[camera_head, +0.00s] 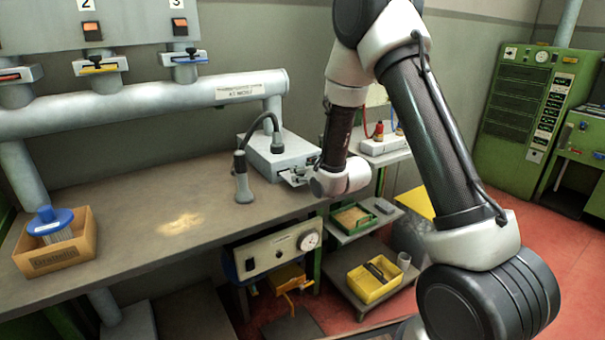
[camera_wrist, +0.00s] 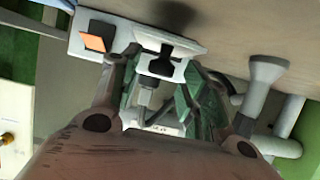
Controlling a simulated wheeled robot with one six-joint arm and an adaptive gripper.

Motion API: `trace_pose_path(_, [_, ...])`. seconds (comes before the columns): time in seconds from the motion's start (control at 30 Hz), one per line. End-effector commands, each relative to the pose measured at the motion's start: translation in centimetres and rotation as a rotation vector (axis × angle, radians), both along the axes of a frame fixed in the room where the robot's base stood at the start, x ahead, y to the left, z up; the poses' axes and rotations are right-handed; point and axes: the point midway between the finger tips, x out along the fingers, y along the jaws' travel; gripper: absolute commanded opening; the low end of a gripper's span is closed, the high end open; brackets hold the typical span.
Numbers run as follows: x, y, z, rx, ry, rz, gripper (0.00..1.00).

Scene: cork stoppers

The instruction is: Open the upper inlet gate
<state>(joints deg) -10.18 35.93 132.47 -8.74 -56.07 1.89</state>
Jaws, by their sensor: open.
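My gripper (camera_head: 297,176) is at the front end of the grey box on the bench, small and partly hidden by my wrist in the head view. In the wrist view my gripper (camera_wrist: 165,82) is open, its fingers spread on either side of a pale fitting with a dark slide or handle (camera_wrist: 178,50). This fitting looks like a gate and sits on the box face beside an orange switch (camera_wrist: 95,43). I cannot tell whether the fingers touch it. Which gate is the upper inlet gate is not readable. Gates with a yellow handle (camera_head: 99,67) and a blue handle (camera_head: 188,58) sit on the pipe at upper left.
The grey box (camera_head: 280,153) has a black hose curving to a grey nozzle (camera_head: 242,182) on the bench. A cardboard box (camera_head: 80,258) with a blue-topped item stands left. A gauge panel (camera_head: 278,249) hangs below the bench.

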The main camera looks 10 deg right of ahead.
Motion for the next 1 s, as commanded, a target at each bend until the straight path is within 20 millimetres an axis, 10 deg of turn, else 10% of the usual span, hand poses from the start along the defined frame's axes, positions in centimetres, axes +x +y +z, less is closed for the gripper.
trace_pose_path(0.33, [-5.0, -1.7, 2.2, -0.001, 0.001, -0.001, 0.45])
trace_pose_path(0.77, [-5.7, -1.9, 2.2, -0.004, 0.009, -0.001, 0.45])
trace_pose_path(1.0, [-10.4, -3.9, -5.1, -0.121, 0.361, -0.025, 0.45])
